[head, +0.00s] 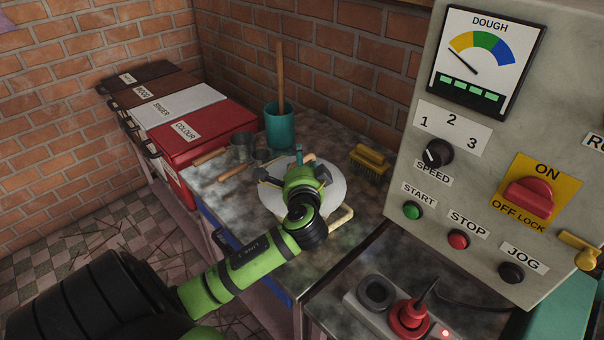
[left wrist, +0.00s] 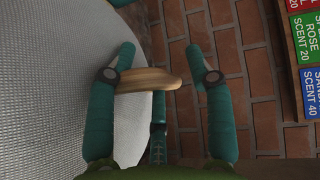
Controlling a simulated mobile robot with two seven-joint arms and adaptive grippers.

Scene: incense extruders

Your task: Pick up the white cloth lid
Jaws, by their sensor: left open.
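The white cloth lid (head: 272,203) is a round white disc on the worktop in the head view, partly hidden under my left gripper (head: 298,172). In the left wrist view, a white woven surface that looks like the lid (left wrist: 50,90) fills the left side. A tan wooden piece (left wrist: 150,80), perhaps its handle, reaches between the teal fingers of my left gripper (left wrist: 161,62). The fingers are spread apart. Its right end stops short of the right finger; I cannot tell whether it touches the left finger. My right gripper is not seen.
A teal pot (head: 280,130) with a wooden stick stands behind the lid. A yellow brush (head: 370,160) lies to its right. A red bin marked COLOUR (head: 205,140) stands at left. A control panel (head: 480,180) rises at right.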

